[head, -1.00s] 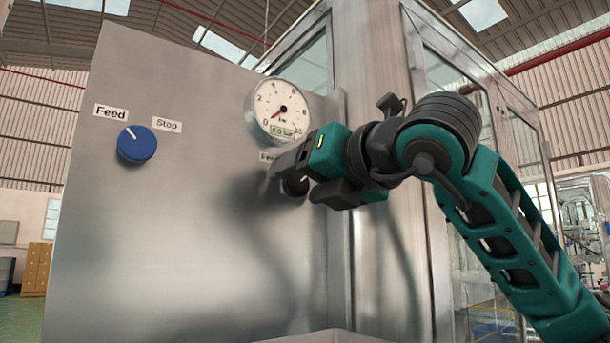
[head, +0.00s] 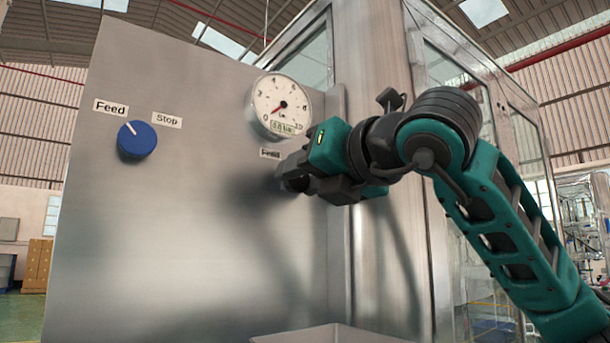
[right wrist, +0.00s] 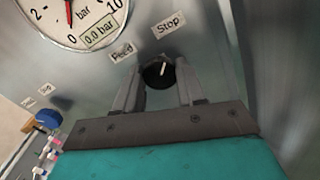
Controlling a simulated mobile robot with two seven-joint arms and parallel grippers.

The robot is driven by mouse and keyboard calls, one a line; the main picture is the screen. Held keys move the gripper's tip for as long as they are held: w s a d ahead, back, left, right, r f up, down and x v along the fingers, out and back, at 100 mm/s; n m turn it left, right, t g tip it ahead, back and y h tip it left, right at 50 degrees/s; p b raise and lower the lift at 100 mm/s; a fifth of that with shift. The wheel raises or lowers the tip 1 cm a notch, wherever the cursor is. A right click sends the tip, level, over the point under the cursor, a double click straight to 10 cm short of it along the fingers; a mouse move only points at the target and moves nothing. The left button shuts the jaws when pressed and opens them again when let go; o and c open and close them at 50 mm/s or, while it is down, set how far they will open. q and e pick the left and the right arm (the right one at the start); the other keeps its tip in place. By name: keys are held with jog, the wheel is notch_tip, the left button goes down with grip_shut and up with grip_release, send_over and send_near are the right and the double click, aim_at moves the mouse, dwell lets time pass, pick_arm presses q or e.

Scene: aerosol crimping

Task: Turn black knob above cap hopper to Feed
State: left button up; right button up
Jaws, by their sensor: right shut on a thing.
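The black knob (right wrist: 158,74) sits on the steel panel (head: 190,230), below the round gauge (head: 283,106). In the right wrist view its white mark points up, toward the Stop label (right wrist: 168,25) rather than the Feed label (right wrist: 121,53) at its upper left. My right gripper (head: 284,178) is at the panel, shut on the black knob, with one finger on each side of it in the right wrist view (right wrist: 158,82). In the head view the gripper hides the knob. My left gripper is not in view.
A blue knob (head: 137,140) with its own Feed and Stop labels is on the panel's left, its mark toward Feed. A grey bin rim (head: 335,333), perhaps the hopper, shows at the bottom. The panel between the blue knob and my gripper is clear.

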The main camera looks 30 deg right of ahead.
jog(key=shift+n, duration=0.3)
jog(key=n, duration=0.3)
jog(key=shift+b, duration=0.4)
jog(key=n+p, duration=0.1)
jog(key=n, duration=1.3)
jog(key=shift+a, duration=0.1)
jog(key=shift+n, duration=0.3)
jog(key=o, duration=1.1)
jog(key=shift+c, duration=0.2)
jog(key=shift+s, duration=0.1)
